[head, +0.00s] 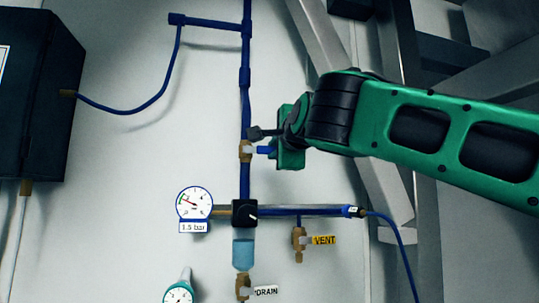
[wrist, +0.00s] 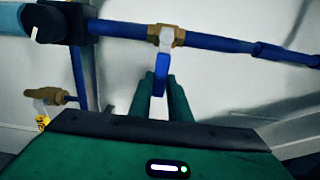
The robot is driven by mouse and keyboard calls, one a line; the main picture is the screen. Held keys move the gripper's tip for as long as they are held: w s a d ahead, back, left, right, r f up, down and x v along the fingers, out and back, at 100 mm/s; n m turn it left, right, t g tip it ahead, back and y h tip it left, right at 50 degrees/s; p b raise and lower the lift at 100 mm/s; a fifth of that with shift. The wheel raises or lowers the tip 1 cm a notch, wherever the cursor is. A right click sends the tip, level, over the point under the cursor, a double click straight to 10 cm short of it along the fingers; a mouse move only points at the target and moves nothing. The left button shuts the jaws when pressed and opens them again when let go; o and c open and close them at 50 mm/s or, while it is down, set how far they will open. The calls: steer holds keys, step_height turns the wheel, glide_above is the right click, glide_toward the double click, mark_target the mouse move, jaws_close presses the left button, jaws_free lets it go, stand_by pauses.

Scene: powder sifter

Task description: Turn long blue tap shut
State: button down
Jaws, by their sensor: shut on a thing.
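The long blue tap has a brass valve body (head: 246,151) on the upright blue pipe (head: 245,105). Its blue lever (head: 265,150) sticks out to the right, across the pipe. In the wrist view the brass body (wrist: 166,36) has a white neck, and the blue lever (wrist: 160,76) hangs from it between my two green fingers. My gripper (wrist: 160,92) is shut on the lever; it also shows in the head view (head: 275,150), just right of the pipe. The fingers hide part of the lever.
Below are a pressure gauge (head: 195,203) labelled 1.5 bar, a black block (head: 244,213) with a bowl of blue liquid (head: 243,254), a VENT tap (head: 299,240) and a DRAIN tap (head: 243,287). A dark box (head: 35,90) hangs left. Grey metal beams (head: 395,150) stand right.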

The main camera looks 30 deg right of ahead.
steer(key=shift+d+f, duration=0.1)
steer(key=shift+f, duration=0.1)
steer(key=c, duration=1.6)
jaws_free()
steer(key=shift+c, duration=0.2)
steer(key=shift+r, duration=0.1)
steer(key=v, duration=1)
steer(key=shift+s, duration=0.35)
